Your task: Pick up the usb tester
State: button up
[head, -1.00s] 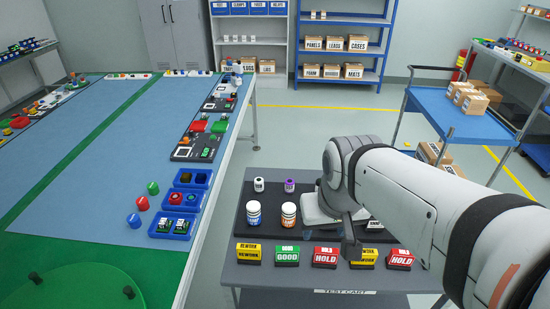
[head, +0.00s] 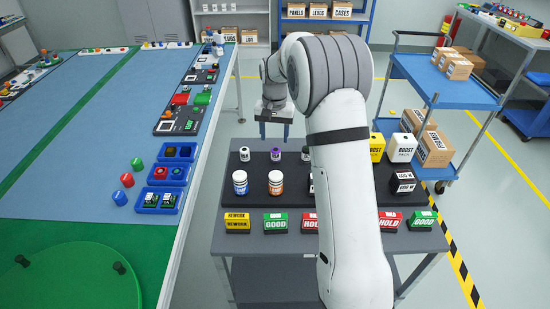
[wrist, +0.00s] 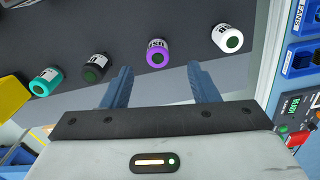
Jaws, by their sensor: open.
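On the dark mat of the cart stand small capped cylinders: a white one (head: 244,154), a purple one (head: 276,155) and a third (head: 306,154) partly beside my arm. The wrist view shows the white one (wrist: 227,38), the purple one (wrist: 157,53), a black one (wrist: 95,68) and a teal one (wrist: 45,81). My gripper (head: 274,132) is open and empty, pointing down behind this row. In the wrist view the purple cylinder appears between and beyond the fingertips (wrist: 160,72).
Two larger jars, blue-labelled (head: 239,182) and orange-labelled (head: 275,183), stand in front. Yellow (head: 377,147) and white (head: 402,148) boxes sit at the cart's right. REWORK, GOOD and HOLD blocks line the front. The long table (head: 90,150) is left; a blue trolley (head: 455,85) is right.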

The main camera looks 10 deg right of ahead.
aim_at(276, 150)
jog(key=shift+w+f, duration=0.3)
jog(key=shift+f, duration=0.55)
jog(key=f, duration=0.2)
jog(key=f+p, duration=0.1)
jog(key=f, duration=0.3)
jog(key=shift+s+d+f+p, duration=0.1)
jog(key=shift+d+f+p, duration=0.15)
jog(key=shift+f+p, duration=0.15)
jog(key=shift+c, duration=0.3)
jog(key=c, duration=1)
